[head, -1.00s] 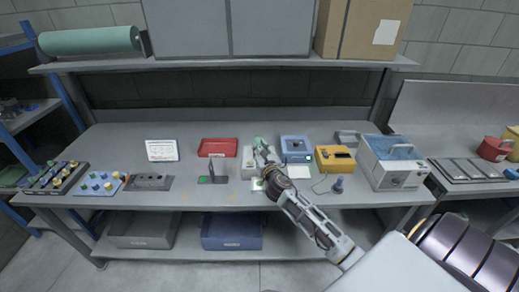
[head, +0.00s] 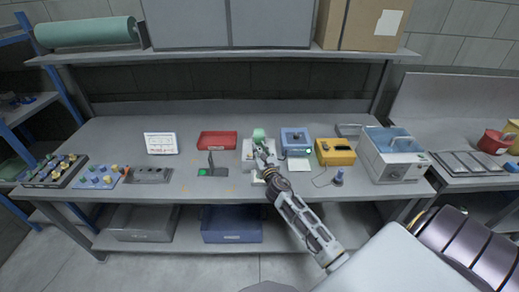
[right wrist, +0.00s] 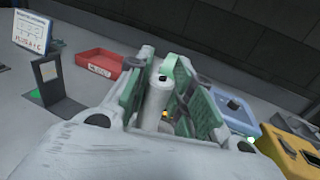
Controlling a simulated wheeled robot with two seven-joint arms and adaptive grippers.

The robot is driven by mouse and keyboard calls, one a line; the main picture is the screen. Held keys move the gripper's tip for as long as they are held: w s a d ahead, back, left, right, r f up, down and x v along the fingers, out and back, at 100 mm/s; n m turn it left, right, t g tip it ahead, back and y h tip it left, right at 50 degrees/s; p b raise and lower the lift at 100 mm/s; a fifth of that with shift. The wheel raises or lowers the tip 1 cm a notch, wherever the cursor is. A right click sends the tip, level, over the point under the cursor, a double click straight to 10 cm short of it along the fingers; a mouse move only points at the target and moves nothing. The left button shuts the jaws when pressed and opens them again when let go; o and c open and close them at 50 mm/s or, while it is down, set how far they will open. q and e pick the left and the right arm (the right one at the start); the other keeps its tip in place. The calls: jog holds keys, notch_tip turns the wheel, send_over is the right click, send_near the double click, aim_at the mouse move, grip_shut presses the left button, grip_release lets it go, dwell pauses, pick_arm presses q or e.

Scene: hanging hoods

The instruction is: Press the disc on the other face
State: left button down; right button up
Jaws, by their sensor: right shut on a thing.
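A dark upright plate on a flat base (head: 217,160) stands left of the bench's middle. A small green spot (head: 203,172) shows at its lower left. The plate also shows in the right wrist view (right wrist: 48,72), with a pale square on the face turned to that camera. I cannot tell which mark is the disc. My left gripper is not in view.
A red tray (head: 217,141) lies behind the plate and a white sign (head: 160,143) stands to its left. A grey switch box (head: 150,175) and button panels are farther left. A blue device (head: 295,141) and a yellow device (head: 335,152) stand right of the gripper. Bare bench separates plate and tray.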

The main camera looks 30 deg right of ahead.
jog(key=shift+f+b, duration=3.35)
jog(key=shift+f, duration=0.25)
jog(key=shift+f, duration=0.3)
jog(key=shift+r+p, duration=3.3)
jog(key=shift+r, duration=0.3)
jog(key=shift+o, duration=0.9)
jog(key=shift+c, duration=0.9)
